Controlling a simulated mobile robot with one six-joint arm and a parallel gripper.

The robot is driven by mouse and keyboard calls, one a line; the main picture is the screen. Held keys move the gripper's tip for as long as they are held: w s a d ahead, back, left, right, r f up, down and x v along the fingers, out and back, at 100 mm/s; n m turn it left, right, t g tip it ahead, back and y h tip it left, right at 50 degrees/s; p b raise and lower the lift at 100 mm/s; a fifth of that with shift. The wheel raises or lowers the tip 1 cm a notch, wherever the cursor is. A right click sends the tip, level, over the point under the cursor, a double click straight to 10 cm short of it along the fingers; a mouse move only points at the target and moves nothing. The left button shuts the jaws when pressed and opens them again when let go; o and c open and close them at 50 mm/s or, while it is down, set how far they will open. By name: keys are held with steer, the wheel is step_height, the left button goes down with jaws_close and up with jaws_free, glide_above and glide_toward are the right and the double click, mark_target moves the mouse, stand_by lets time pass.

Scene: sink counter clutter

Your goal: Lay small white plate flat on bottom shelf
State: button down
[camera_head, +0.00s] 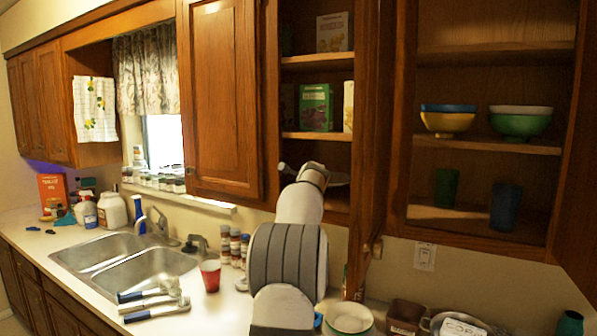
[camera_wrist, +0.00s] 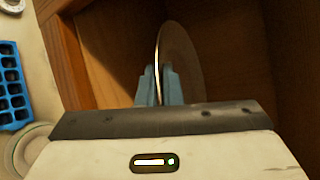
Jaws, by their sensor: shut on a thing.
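The small white plate (camera_wrist: 182,62) is held between the two blue-grey fingers of my gripper (camera_wrist: 159,84) in the wrist view. It is seen nearly edge-on there, standing between the fingers. My gripper is inside the opening of the middle cabinet, at the level of the bottom shelf (camera_head: 337,201). The fingers are mostly hidden in the head view. I cannot tell whether the plate touches the shelf.
The cabinet's wooden frame (camera_wrist: 66,62) is close to the left of my gripper. Boxes (camera_head: 316,107) stand on the shelf above. The right cabinet holds bowls (camera_head: 447,121) and dark cups (camera_head: 504,207). A blue tray (camera_wrist: 10,84) lies below on the counter. Bowls and a red cup (camera_head: 210,275) also stand there.

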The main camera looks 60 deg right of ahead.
steer(key=shift+s+d, duration=0.1)
steer(key=shift+d, duration=0.05)
steer(key=shift+s+d, duration=0.1)
steer(key=shift+s, duration=0.05)
steer(key=shift+s+r+p, duration=0.1)
steer(key=shift+r+p, duration=0.05)
steer(key=shift+p, duration=0.25)
steer(key=shift+f+b, duration=1.9)
steer(key=shift+f, duration=0.35)
